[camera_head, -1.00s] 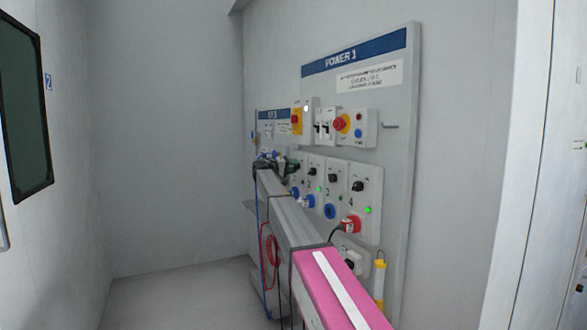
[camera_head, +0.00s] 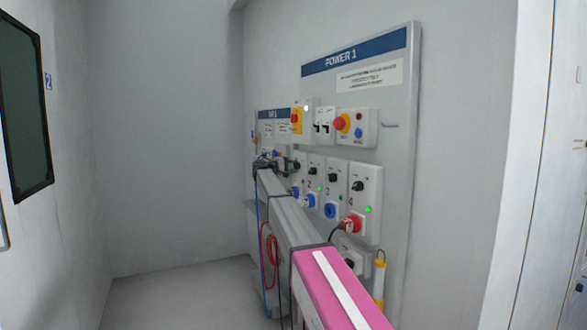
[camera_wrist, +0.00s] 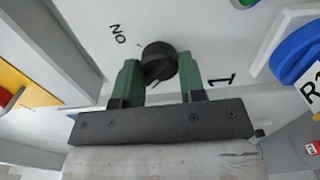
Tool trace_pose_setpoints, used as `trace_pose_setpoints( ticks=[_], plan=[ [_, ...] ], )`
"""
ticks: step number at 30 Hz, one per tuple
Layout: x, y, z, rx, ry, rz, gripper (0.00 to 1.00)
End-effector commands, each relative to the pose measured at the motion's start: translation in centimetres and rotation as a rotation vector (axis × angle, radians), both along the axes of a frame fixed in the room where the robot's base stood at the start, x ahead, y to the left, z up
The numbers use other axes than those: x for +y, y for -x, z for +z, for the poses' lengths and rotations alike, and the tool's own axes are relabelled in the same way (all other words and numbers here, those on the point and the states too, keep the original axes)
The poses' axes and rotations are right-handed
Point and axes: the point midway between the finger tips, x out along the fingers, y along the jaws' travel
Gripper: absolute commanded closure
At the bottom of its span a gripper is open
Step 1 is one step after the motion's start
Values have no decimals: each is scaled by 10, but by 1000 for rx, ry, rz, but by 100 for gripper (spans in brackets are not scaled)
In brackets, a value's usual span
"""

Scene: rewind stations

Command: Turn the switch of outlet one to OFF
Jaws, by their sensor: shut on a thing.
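The black rotary switch of outlet one (camera_wrist: 158,56) shows in the wrist view on a white panel. A "1" is printed on its right and an "ON" label, seen turned over, on its upper left. My gripper (camera_wrist: 160,76) has its two green fingers on either side of this knob, shut on it. The knob's pointer position is hard to read. In the head view my gripper (camera_head: 280,164) is at the leftmost outlet of the row and hides most of that outlet and its switch.
Other outlets with black switches (camera_head: 357,186) stand to the right; a red plug (camera_head: 350,224) is in outlet four. A red-and-yellow emergency button (camera_head: 341,124) is above. A blue socket cover (camera_wrist: 300,52) and a green light (camera_wrist: 244,3) lie near my gripper.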

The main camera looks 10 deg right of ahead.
Motion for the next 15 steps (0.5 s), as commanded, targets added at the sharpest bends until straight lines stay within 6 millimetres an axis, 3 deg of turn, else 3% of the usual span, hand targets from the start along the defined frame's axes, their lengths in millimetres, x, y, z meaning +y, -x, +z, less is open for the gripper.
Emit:
trace_pose_setpoints(
  ticks=[7,8,9,15],
  plan=[
    [1,0,-1,2,0,1,86],
    [1,0,-1,2,0,1,53],
    [1,0,-1,2,0,1,40],
    [1,0,0,1,0,1,37]
  ],
)
